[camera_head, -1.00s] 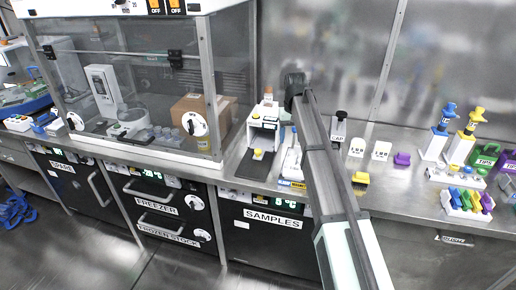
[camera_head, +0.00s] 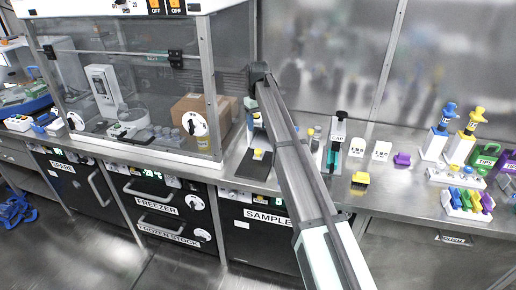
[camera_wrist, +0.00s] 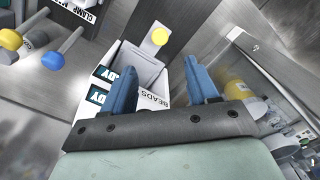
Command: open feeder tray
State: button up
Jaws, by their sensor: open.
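The feeder is a small white machine (camera_head: 257,122) on the bench, beside the glass case and partly covered by my arm in the head view. A yellow knob (camera_head: 257,154) shows at its front, above a dark mat. In the wrist view the white feeder box (camera_wrist: 145,62) carries BEADS and READY labels, and the yellow knob (camera_wrist: 159,36) is beyond my fingertips. Whether the fingers touch the box I cannot tell. In the head view my gripper is mostly hidden.
The glass case (camera_head: 150,85) stands close on the left, its metal post near the feeder. To the right are a CAP device (camera_head: 335,143), a yellow block (camera_head: 360,178) and white labelled blocks (camera_head: 382,150). A blue knob (camera_wrist: 52,61) shows left in the wrist view.

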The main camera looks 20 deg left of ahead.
aim_at(258, 150)
notch_tip(258, 150, down, 12)
jog(key=shift+f, duration=0.15)
dwell(0.3)
jog(key=shift+c, duration=0.4)
grip_shut()
dwell(0.3)
